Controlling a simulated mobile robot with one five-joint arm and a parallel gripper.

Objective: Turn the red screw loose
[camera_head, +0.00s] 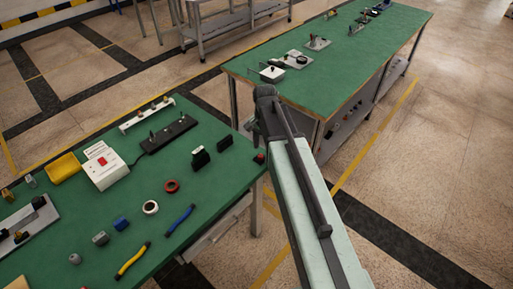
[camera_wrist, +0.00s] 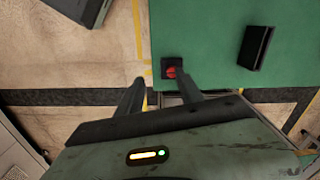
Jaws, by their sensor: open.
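The red screw (camera_wrist: 171,72) shows in the wrist view as a small red round head on a dark square block, near the edge of the green table. In the head view the red screw (camera_head: 260,158) is a small red spot at the table's right corner. My gripper (camera_wrist: 160,76) is open and empty. Its two dark fingers point toward the block; the right finger's tip appears close beside the red head, the left finger stands apart to the left. Whether a finger touches the screw cannot be told. In the head view the fingertips are hard to make out beside my arm.
A dark upright block (camera_wrist: 256,48) stands to the right on the green table (camera_wrist: 210,25). The head view shows two black blocks (camera_head: 200,158) nearby, a red ring (camera_head: 171,186), a white ring (camera_head: 151,207) and loose tools. A second green table (camera_head: 345,60) stands behind.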

